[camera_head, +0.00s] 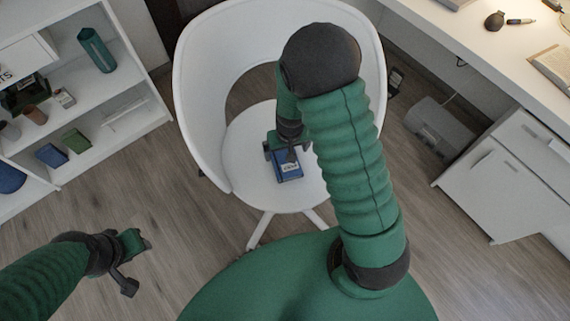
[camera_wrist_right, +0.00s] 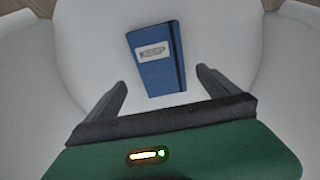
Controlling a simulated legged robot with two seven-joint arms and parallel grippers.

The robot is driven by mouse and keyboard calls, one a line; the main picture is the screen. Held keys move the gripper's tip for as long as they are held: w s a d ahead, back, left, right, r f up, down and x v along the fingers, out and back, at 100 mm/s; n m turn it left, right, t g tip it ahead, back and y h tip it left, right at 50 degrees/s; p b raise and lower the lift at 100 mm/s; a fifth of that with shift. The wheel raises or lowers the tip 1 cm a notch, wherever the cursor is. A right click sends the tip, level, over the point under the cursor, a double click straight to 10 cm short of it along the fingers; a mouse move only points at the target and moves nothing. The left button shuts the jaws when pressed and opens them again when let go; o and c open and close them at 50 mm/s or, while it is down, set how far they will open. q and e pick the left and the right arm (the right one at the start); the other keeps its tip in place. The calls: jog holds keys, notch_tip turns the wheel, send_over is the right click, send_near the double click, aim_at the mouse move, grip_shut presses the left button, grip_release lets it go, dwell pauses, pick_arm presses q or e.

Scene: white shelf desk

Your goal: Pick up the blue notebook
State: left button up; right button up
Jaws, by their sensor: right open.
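The blue notebook (camera_head: 289,168) lies on the seat of the white chair (camera_head: 246,140). In the right wrist view the notebook (camera_wrist_right: 156,72) shows a white label and a dark elastic band along its right side. My right gripper (camera_head: 287,157) is over the near part of the seat, at the notebook, and hides part of it in the head view. My left gripper (camera_head: 138,264) hangs over the floor at lower left, fingers apart and empty.
The chair's curved back and arms (camera_head: 205,100) surround the seat. A white shelf (camera_head: 130,70) with books and small objects stands at left. A white desk (camera_head: 470,50) with a drawer cabinet (camera_head: 505,175) stands at right. The wooden floor (camera_head: 190,215) between is clear.

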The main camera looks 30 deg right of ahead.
jog(key=f+b, duration=0.1)
jog(key=f, duration=0.2)
jog(key=f+b, duration=0.2)
jog(key=shift+w+a+f, duration=0.15)
jog(key=shift+w+f, duration=0.05)
jog(key=shift+f, duration=0.2)
jog(key=shift+r, duration=0.1)
jog(key=shift+c, duration=0.6)
jog(key=c, duration=1.4)
